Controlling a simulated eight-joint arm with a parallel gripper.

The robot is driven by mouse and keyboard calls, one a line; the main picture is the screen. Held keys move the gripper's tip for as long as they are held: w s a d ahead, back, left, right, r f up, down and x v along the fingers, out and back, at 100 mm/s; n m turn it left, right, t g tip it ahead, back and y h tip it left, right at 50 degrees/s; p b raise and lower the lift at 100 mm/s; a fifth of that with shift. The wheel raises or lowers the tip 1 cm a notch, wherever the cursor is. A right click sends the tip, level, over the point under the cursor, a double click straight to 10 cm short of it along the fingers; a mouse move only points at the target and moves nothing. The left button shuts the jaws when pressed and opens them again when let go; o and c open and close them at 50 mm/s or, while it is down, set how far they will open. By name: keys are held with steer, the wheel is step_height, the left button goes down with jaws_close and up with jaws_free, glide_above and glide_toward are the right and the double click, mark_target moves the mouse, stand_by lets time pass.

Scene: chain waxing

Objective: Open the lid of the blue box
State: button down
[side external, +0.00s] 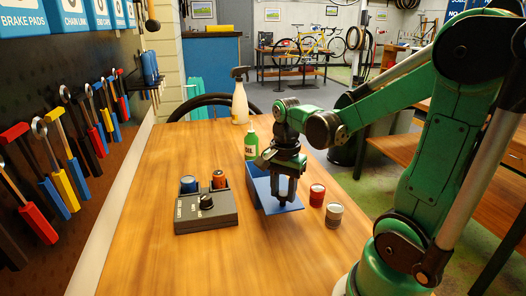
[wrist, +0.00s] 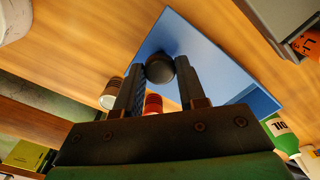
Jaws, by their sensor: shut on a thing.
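The blue box (side external: 259,188) stands on the wooden bench in the side external view, partly hidden behind my gripper (side external: 284,198). In the wrist view its flat blue lid (wrist: 205,55) fills the middle, with a round black knob (wrist: 159,68) on it. My gripper (wrist: 161,76) has one finger on each side of the knob and is shut on it. My fingers hide part of the lid. I cannot tell whether the lid is raised from the box.
A red can (side external: 317,195) and a pale can (side external: 333,215) stand close to the right. A green oil bottle (side external: 251,145) stands behind the box. The near bench is clear.

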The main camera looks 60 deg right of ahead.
steer(key=shift+c, duration=2.4)
jaws_free()
steer(key=shift+r, duration=2.75)
steer(key=shift+w+a+n, duration=0.15)
steer(key=shift+a+n, duration=0.25)
steer(key=shift+n, duration=0.2)
steer(key=w+a+n+t, duration=0.3)
steer(key=a+n+t, duration=0.4)
steer(key=n, duration=0.9)
steer(key=a, duration=0.3)
steer(key=shift+a+f+n, duration=0.25)
steer(key=shift+a+n, duration=0.15)
